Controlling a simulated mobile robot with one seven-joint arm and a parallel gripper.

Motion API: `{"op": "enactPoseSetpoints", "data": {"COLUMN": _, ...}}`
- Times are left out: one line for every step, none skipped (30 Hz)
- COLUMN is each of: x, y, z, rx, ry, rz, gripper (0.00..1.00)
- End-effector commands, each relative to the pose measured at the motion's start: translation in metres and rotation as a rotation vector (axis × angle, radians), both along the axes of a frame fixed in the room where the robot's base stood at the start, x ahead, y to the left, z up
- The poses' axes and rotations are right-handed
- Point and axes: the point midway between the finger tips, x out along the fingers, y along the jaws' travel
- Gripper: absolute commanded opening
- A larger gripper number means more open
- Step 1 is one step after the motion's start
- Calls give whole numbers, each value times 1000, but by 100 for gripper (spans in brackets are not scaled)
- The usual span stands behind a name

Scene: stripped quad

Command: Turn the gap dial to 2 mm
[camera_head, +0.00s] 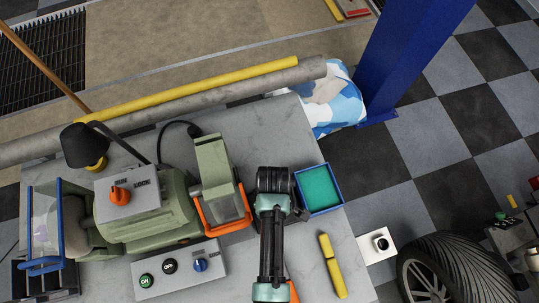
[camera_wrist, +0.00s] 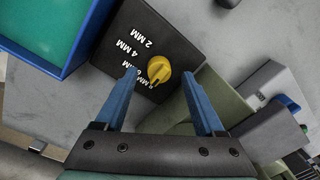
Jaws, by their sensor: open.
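The gap dial is a yellow knob (camera_wrist: 159,69) on a dark panel (camera_wrist: 150,37) with white marks, upside down in the wrist view. 2 MM and 4 MM are readable; the lower marks are partly covered by the knob and my left finger. The knob's narrow end seems to point down toward those lower marks, away from 2 MM. My gripper (camera_wrist: 159,76) is open, its two blue fingers on either side of the knob in the picture. Contact cannot be told. In the head view my gripper hides the dial.
A blue-edged tray with a green inside (camera_head: 342,203) stands close beside the dial panel. The green grinder (camera_head: 170,208), its orange-framed guard (camera_head: 224,226) and a switch box (camera_head: 208,256) are to the left. A yellow tool (camera_head: 331,264) lies at the bench's right.

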Motion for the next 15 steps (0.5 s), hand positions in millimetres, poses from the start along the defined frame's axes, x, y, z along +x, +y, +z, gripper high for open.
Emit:
{"op": "enactPoseSetpoints", "data": {"x": 0, "y": 0, "z": -6, "rx": 0, "ry": 0, "rz": 0, "gripper": 71}}
{"op": "enactPoseSetpoints", "data": {"x": 0, "y": 0, "z": -9, "rx": 0, "ry": 1, "rz": 0, "gripper": 71}}
{"op": "enactPoseSetpoints", "data": {"x": 0, "y": 0, "z": -12, "rx": -1, "ry": -1, "rz": 0, "gripper": 71}}
{"op": "enactPoseSetpoints", "data": {"x": 0, "y": 1, "z": -14, "rx": 0, "ry": -1, "rz": 0, "gripper": 71}}
{"op": "enactPoseSetpoints", "data": {"x": 0, "y": 1, "z": -16, "rx": -1, "ry": -1, "rz": 0, "gripper": 71}}
{"op": "enactPoseSetpoints", "data": {"x": 0, "y": 1, "z": -18, "rx": 0, "ry": -1, "rz": 0, "gripper": 71}}
{"op": "enactPoseSetpoints", "data": {"x": 0, "y": 1, "z": -19, "rx": 0, "ry": -2, "rz": 0, "gripper": 71}}
{"op": "enactPoseSetpoints", "data": {"x": 1, "y": 1, "z": -19, "rx": 0, "ry": -3, "rz": 0, "gripper": 71}}
{"op": "enactPoseSetpoints", "data": {"x": 1, "y": 1, "z": -20, "rx": 0, "ry": -4, "rz": 0, "gripper": 71}}
{"op": "enactPoseSetpoints", "data": {"x": 1, "y": 1, "z": -20, "rx": 0, "ry": -4, "rz": 0, "gripper": 71}}
{"op": "enactPoseSetpoints", "data": {"x": 1, "y": 1, "z": -20, "rx": 0, "ry": -4, "rz": 0, "gripper": 71}}
{"op": "enactPoseSetpoints", "data": {"x": 1, "y": 1, "z": -20, "rx": 0, "ry": -4, "rz": 0, "gripper": 71}}
{"op": "enactPoseSetpoints", "data": {"x": 1, "y": 1, "z": -20, "rx": 0, "ry": -4, "rz": 0, "gripper": 71}}
{"op": "enactPoseSetpoints", "data": {"x": 1, "y": 1, "z": -20, "rx": 0, "ry": -4, "rz": 0, "gripper": 71}}
{"op": "enactPoseSetpoints", "data": {"x": 1, "y": 1, "z": -20, "rx": 0, "ry": -4, "rz": 0, "gripper": 71}}
